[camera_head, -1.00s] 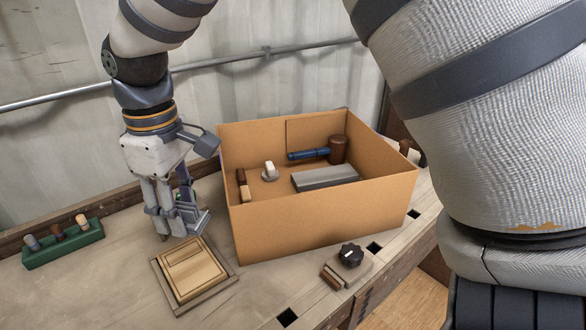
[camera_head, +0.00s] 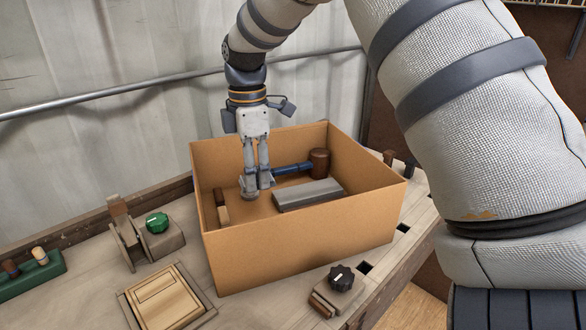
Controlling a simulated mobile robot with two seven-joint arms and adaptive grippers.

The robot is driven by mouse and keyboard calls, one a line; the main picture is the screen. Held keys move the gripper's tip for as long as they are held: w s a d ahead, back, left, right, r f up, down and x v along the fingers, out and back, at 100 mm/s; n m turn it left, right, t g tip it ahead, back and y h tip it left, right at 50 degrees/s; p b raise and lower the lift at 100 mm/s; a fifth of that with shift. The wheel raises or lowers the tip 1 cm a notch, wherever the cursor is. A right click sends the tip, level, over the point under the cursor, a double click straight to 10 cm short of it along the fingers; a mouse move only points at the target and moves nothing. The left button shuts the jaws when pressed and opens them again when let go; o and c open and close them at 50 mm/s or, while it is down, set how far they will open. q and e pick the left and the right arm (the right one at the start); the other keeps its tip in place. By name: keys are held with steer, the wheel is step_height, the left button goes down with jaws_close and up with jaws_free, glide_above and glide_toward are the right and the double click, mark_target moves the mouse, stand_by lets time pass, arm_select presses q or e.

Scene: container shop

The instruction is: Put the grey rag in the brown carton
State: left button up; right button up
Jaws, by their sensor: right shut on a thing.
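The brown carton (camera_head: 300,245) stands open on the bench. My right gripper (camera_head: 256,193) reaches down inside it from above. A flat grey rectangular block (camera_head: 310,193) lies in the carton, right of the fingers. I cannot tell whether it is the grey rag, and I see no clear cloth elsewhere. My left gripper is not in view.
In the carton are a blue-handled mallet (camera_head: 318,163) and a small brown-and-tan piece (camera_head: 221,205). On the bench are a clamp with a green knob (camera_head: 157,222), a wooden framed block (camera_head: 167,299), a green rack (camera_head: 35,275) and a black knob (camera_head: 341,278).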

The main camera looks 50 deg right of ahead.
step_height(320, 180, down, 10)
steer(key=shift+f+b, duration=0.1)
steer(key=shift+b, duration=0.3)
steer(key=o, duration=1.4)
steer(key=shift+c, duration=0.2)
step_height(320, 180, up, 12)
steer(key=shift+r+p, duration=0.15)
steer(key=shift+p, duration=0.4)
